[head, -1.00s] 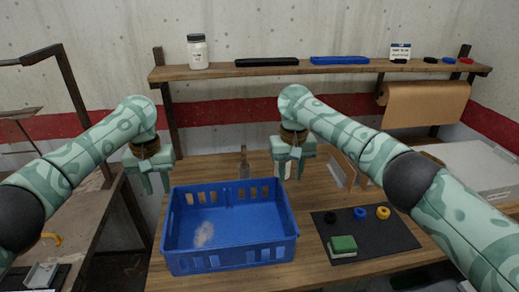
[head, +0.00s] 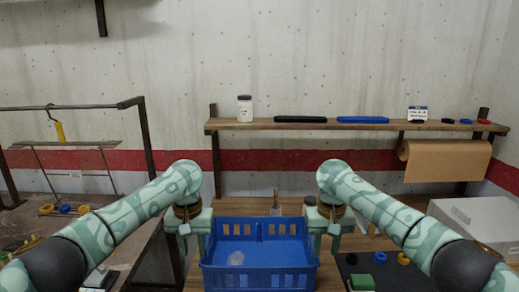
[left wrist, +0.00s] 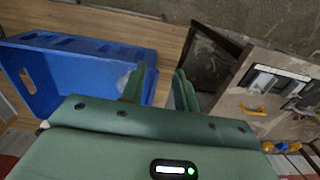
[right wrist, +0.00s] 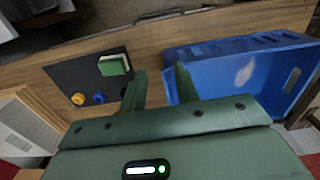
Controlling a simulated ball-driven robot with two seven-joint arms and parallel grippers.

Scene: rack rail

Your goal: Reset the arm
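My left gripper (head: 193,248) hangs at the left side of the blue crate (head: 260,279). It is open and empty; in the left wrist view its two fingers (left wrist: 158,90) stand apart with nothing between them. My right gripper (head: 326,246) hangs at the right side of the crate. It is also open and empty, its fingers (right wrist: 160,88) apart in the right wrist view. Both arms reach forward with bent elbows and fingers pointing down. The crate holds only a pale patch or object (head: 236,258) that I cannot identify.
A dark mat (right wrist: 70,78) carries a green sponge (right wrist: 114,65) and black, blue and yellow rings. A wall shelf (head: 270,125) bears a white jar (head: 245,108), trays and small rings. A metal frame (head: 143,140) rises at left. A grey box (head: 470,222) sits at right.

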